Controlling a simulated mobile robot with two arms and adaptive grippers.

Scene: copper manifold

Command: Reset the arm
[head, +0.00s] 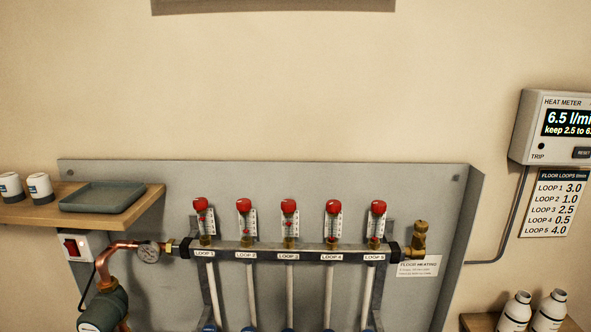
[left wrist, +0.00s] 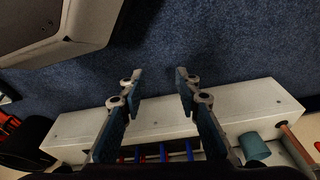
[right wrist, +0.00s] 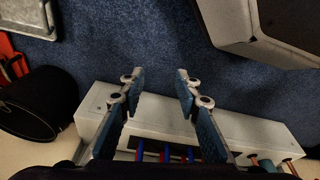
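Neither arm shows in the head view. In the left wrist view my left gripper (left wrist: 158,85) is open and empty, its two fingers apart, pointing over the blue floor. In the right wrist view my right gripper (right wrist: 157,83) is also open and empty over the blue floor. The manifold (head: 290,256) is on a grey panel in the head view, with several red-capped flow gauges above labels LOOP 1 to LOOP 5. Both grippers are apart from it.
A heat meter (head: 552,128) at right reads 6.5 l/min. A loop list (head: 549,202) hangs below it. A wooden shelf (head: 40,212) at left holds a grey tray (head: 104,197) and two white containers. A white box (left wrist: 180,118) lies below the grippers. A black bin (right wrist: 38,103) stands at left.

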